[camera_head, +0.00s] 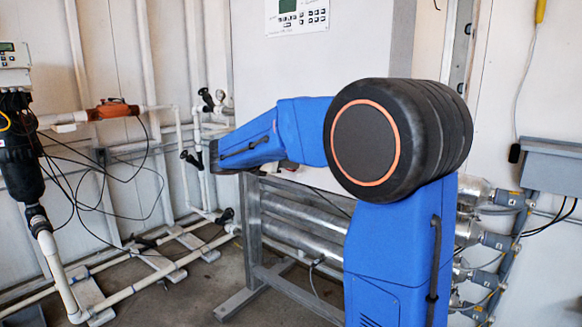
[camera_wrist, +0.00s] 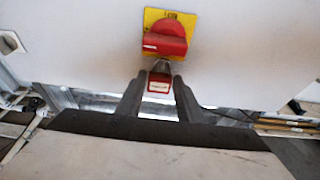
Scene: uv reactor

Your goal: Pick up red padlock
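In the wrist view, the red padlock (camera_wrist: 159,85) with a pale label hangs by its grey shackle (camera_wrist: 161,67) just below a red rotary switch handle (camera_wrist: 165,39) on a yellow plate (camera_wrist: 181,20). The two dark fingers of my gripper (camera_wrist: 160,77) stand apart, one on each side of the padlock, with their tips close to its sides. I cannot tell whether they press on it. In the camera_head view, my blue arm reaches left in front of the grey cabinet. The padlock, switch and fingertips are hidden there.
The white-grey cabinet face (camera_head: 290,90) stands behind my arm, with a control panel (camera_head: 297,16) at its top. Metal tubes (camera_head: 300,215) lie on a grey frame (camera_head: 252,235) below. White pipes (camera_head: 150,275) and black cables are at left, with some bare floor between.

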